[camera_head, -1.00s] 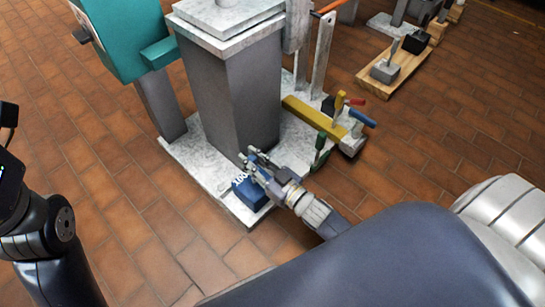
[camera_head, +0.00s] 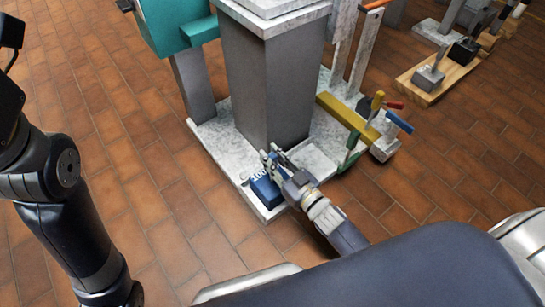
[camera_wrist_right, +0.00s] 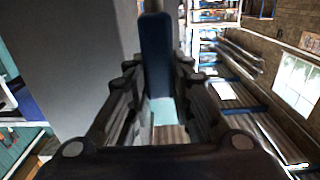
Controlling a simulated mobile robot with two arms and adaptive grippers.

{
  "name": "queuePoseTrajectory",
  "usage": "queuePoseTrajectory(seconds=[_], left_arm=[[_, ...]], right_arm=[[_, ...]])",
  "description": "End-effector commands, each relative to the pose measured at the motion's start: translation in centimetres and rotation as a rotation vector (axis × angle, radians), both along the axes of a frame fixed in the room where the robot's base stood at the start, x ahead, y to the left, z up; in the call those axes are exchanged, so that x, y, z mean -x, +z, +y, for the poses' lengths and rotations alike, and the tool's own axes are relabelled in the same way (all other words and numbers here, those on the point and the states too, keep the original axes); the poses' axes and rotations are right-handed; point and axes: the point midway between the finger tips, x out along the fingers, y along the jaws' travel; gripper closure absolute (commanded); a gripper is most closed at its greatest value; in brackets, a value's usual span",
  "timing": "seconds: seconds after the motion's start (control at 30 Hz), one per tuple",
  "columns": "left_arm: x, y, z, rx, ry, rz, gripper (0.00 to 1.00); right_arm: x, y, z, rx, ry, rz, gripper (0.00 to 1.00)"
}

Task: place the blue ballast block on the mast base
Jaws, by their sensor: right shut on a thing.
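The blue ballast block (camera_head: 264,193), with white marking on top, is at the front corner of the pale mast base (camera_head: 228,158), in front of the grey mast column (camera_head: 262,90). My right gripper (camera_head: 272,160) is shut on the block from above and to the right. In the right wrist view a blue upright part (camera_wrist_right: 156,55) stands between the two fingers. I cannot tell whether the block's underside touches the base. My left arm shows at the left of the head view, but its gripper is not visible.
A teal box (camera_head: 170,22) stands on a grey post behind left. Yellow, red, blue and green-handled clamps (camera_head: 350,118) sit on the base's right side. A wooden board (camera_head: 437,78) with grey and black blocks lies at the upper right. Brick floor is free in front.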

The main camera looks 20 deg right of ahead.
Motion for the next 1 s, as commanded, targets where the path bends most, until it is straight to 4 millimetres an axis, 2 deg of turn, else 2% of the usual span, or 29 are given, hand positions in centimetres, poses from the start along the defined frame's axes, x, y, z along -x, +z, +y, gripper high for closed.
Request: queuePoseTrajectory(seconds=[0.03, 0.2, 0.23, 0.3, 0.7, 0.8, 0.87, 1.0], left_arm=[[0.0, 0.0, 0.0, 0.0, 0.0, 0.0, 0.58], [0.0, -0.1, 0.0, -0.001, 0.0, -0.001, 0.58], [0.1, 0.0, 0.0, 0.0, 0.0, -0.002, 0.58], [0.1, 0.0, 0.0, 0.0, 0.0, -0.002, 0.58], [0.2, 0.3, 0.0, 0.0, -0.001, -0.005, 0.58], [0.0, 0.6, 0.1, 0.003, -0.002, 0.0, 0.58], [-1.1, -0.1, 0.1, 0.002, -0.001, 0.04, 0.58], [-2.1, -0.5, 0.2, 0.003, -0.003, 0.082, 0.58]], right_arm=[[-0.1, 0.5, 0.1, -0.004, 0.002, -0.01, 1.0], [-0.1, 0.1, 0.1, -0.003, 0.001, -0.009, 1.0], [0.0, -0.2, 0.0, 0.0, 0.0, 0.0, 0.73], [0.0, -0.2, 0.0, -0.001, 0.0, 0.0, 0.59], [0.2, 0.1, -0.1, -0.001, 0.0, 0.001, 0.59], [1.4, 0.2, -0.5, -0.001, 0.0, 0.004, 0.59], [2.4, 0.2, -0.8, -0.001, 0.0, 0.006, 0.59], [5.3, 0.3, -1.9, 0.0, -0.001, 0.006, 0.59]])
